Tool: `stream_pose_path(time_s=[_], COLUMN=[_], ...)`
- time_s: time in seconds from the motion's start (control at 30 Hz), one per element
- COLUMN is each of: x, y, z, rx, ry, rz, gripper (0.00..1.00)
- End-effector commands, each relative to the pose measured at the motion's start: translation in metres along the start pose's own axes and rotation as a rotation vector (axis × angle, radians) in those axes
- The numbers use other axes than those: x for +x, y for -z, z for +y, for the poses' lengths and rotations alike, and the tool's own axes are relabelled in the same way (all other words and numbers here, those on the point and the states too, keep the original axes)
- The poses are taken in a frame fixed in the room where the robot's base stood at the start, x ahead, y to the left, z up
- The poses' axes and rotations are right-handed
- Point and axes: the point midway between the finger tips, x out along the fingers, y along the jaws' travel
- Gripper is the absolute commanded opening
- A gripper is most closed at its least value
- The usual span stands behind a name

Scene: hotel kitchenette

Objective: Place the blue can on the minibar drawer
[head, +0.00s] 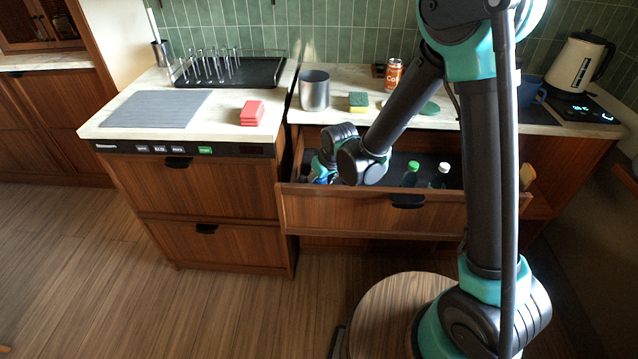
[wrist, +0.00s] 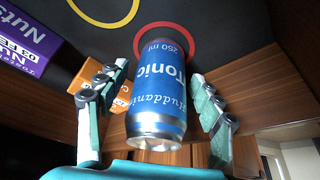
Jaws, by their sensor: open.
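The blue can (wrist: 160,92), labelled "Tonic", shows in the wrist view with its far end at a red ring (wrist: 190,35) on the dark drawer floor. Its silver end faces my camera. My gripper (wrist: 158,112) is open, with one finger on each side of the can; I cannot tell whether either finger touches it. In the head view, the minibar drawer (head: 345,208) is pulled open and my gripper (head: 322,172) is down inside its left part. The drawer front and my arm mostly hide the can there.
Bottles with a green cap (head: 412,168) and a white cap (head: 441,170) stand in the drawer. A purple nuts box (wrist: 28,35), an orange pack (wrist: 122,97) and a yellow ring (wrist: 105,22) are near the can. An orange can (head: 393,75) stands on the counter.

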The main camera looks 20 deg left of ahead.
Motion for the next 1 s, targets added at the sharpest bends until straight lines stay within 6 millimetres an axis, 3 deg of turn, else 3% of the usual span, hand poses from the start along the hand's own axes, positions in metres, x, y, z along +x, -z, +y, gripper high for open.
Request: stream_pose_path(time_s=[0.27, 0.8, 1.0], x=[-0.016, -0.094, -0.114], y=[0.001, 0.0, 0.001], z=[0.0, 0.0, 0.0], rx=[0.0, 0.001, 0.0], ry=[0.0, 0.0, 0.0], rz=[0.0, 0.0, 0.0], gripper=[0.66, 0.66, 0.66])
